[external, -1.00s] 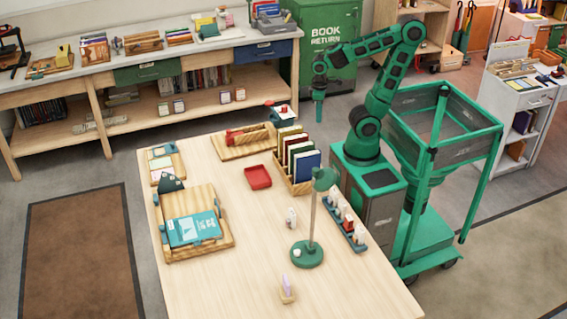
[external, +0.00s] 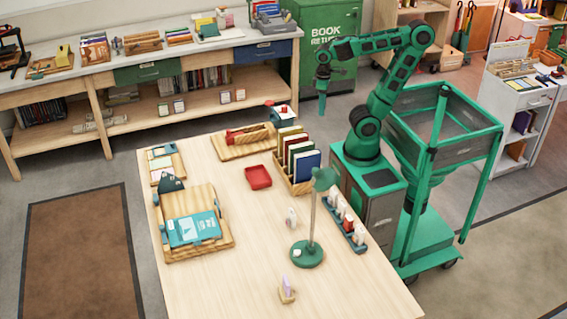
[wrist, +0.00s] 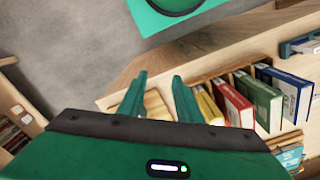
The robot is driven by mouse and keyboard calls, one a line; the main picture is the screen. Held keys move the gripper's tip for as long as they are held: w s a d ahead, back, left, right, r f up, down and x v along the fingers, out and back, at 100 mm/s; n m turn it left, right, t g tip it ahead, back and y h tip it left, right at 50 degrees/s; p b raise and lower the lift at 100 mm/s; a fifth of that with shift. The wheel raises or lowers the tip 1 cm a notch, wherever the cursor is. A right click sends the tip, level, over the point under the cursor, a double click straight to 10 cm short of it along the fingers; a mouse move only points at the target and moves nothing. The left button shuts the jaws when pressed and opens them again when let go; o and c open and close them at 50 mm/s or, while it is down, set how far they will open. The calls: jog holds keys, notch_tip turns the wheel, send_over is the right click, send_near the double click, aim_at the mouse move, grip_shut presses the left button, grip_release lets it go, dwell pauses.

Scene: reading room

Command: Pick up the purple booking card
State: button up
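A pale purple card (external: 285,283) stands in a small wooden holder (external: 287,296) near the front edge of the table in the external view. It is not visible in the wrist view. My gripper (external: 322,88) is raised beyond the far edge of the table, well away from the card. In the wrist view my gripper (wrist: 159,78) has its two green fingers apart with nothing between them.
The table (external: 215,287) also holds a green lamp (external: 307,254), a book rack (external: 296,185), a red tray (external: 258,177), a rack of stamps (external: 345,222) and a wooden stand with a teal book (external: 193,229). The table around the card is clear.

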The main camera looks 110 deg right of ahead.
jog(key=w+a+r+n+t, duration=0.2)
jog(key=w+a+n, duration=0.15)
jog(key=w, duration=0.85)
jog(key=w+a+r+n+t, duration=0.1)
jog(key=w+a+r+n, duration=0.2)
jog(key=w, duration=0.9)
jog(key=w+a+f+n+t+y, duration=0.1)
jog(key=w+a+n+y, duration=0.3)
jog(key=w+a, duration=0.75)
jog(key=w+a+f+n+t+y, duration=0.15)
jog(key=w+a+n, duration=0.6)
jog(key=a, duration=0.75)
jog(key=a+f+n+g+y, duration=0.2)
jog(key=a+n+g+y, duration=0.45)
jog(key=a, duration=2.25)
jog(key=m+t+y, duration=0.1)
jog(key=t, duration=0.1)
send_near(286, 285)
notch_tip(286, 285, down, 2)
jog(key=s+d, duration=0.1)
jog(key=d, duration=0.1)
jog(key=x, duration=0.4)
jog(key=shift+d+f, duration=0.1)
jog(key=shift+f, duration=0.05)
jog(key=shift+x, duration=3.25)
jog(key=shift+w, duration=0.2)
